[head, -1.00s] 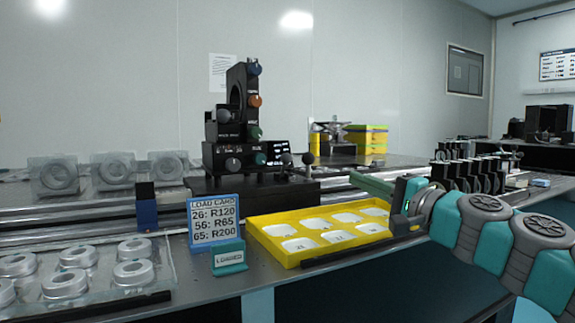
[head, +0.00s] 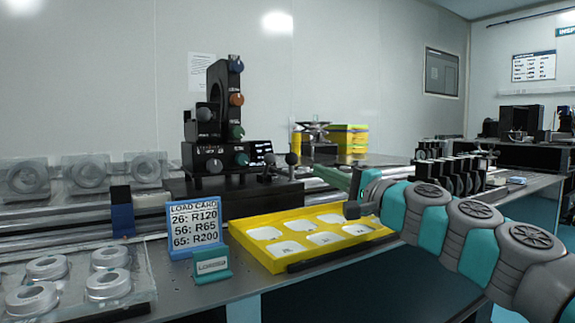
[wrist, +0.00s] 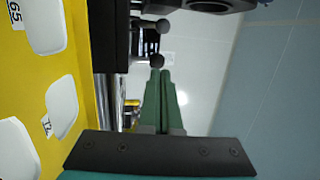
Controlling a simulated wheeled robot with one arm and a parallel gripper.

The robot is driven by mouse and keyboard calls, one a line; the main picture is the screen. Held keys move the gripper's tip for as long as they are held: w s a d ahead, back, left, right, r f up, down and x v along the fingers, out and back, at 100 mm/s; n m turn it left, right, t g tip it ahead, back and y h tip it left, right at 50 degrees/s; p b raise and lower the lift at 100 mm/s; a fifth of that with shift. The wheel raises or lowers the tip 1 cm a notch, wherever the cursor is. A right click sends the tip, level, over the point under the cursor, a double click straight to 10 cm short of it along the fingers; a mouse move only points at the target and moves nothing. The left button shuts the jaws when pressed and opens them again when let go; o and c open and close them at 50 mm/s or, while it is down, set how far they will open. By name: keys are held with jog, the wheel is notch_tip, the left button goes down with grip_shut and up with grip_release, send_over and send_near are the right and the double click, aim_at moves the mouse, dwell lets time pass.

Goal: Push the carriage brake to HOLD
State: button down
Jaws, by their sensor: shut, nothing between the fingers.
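The black carriage (head: 240,192) sits on the rails and carries an upright optical head with coloured knobs. Two small levers with dark ball ends stand at its right end. The nearer, taller ball (head: 291,158) also shows in the wrist view (wrist: 157,60), with the second ball (wrist: 163,25) beyond it. I cannot tell which lever is the brake, and no HOLD mark is readable. My gripper (head: 317,169) is shut and empty, its green fingers pointing at the levers from the right. In the wrist view the fingertips (wrist: 160,73) appear just short of the nearer ball; contact is unclear.
A yellow tray (head: 285,262) with white pockets lies below my gripper. A blue load card (head: 194,226) and a teal plate (head: 211,266) stand left of it. Black mounts (head: 455,178) stand right, near my arm. Yellow boxes (head: 347,141) are behind.

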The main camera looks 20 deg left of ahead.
aim_at(268, 165)
jog(key=a, duration=0.2)
jog(key=w+a+r, duration=0.1)
jog(key=a, duration=0.2)
jog(key=w+a, duration=0.1)
jog(key=a, duration=0.1)
jog(key=shift+a+r, duration=0.2)
jog(key=shift+a, duration=0.15)
jog(key=shift+s+a, duration=0.15)
jog(key=shift+a, duration=0.35)
jog(key=shift+r, duration=0.15)
jog(key=shift+r+p, duration=0.2)
jog(key=shift+p, duration=0.7)
jog(key=shift+a, duration=0.1)
